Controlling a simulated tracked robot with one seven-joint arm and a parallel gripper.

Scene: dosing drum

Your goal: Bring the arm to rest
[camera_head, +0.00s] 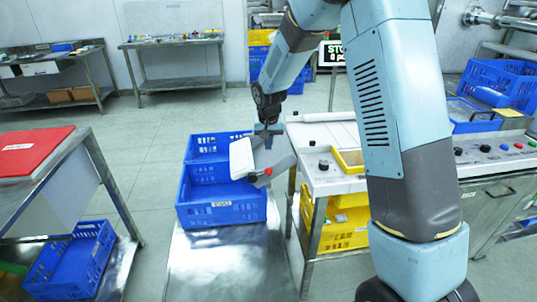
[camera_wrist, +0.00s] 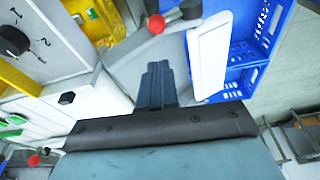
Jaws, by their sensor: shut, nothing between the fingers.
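My gripper (camera_head: 268,130) hangs at the end of my arm, pointing down. It is shut and empty. It is near a grey fitting (camera_head: 278,161) with a white panel (camera_head: 242,158) and a red knob, at the left end of the work table. In the wrist view my gripper (camera_wrist: 157,80) shows its closed fingers in front of the grey fitting (camera_wrist: 150,50), with the white panel (camera_wrist: 209,55) to their right. I cannot tell whether the fingertips touch the fitting.
A blue crate (camera_head: 222,214) stands on a metal platform (camera_head: 225,262) below and left of my gripper. The work table (camera_head: 315,180) with knobs and a yellow tray (camera_head: 349,161) lies to the right. Yellow crates (camera_head: 343,238) sit under it. Open floor (camera_head: 150,150) lies to the left.

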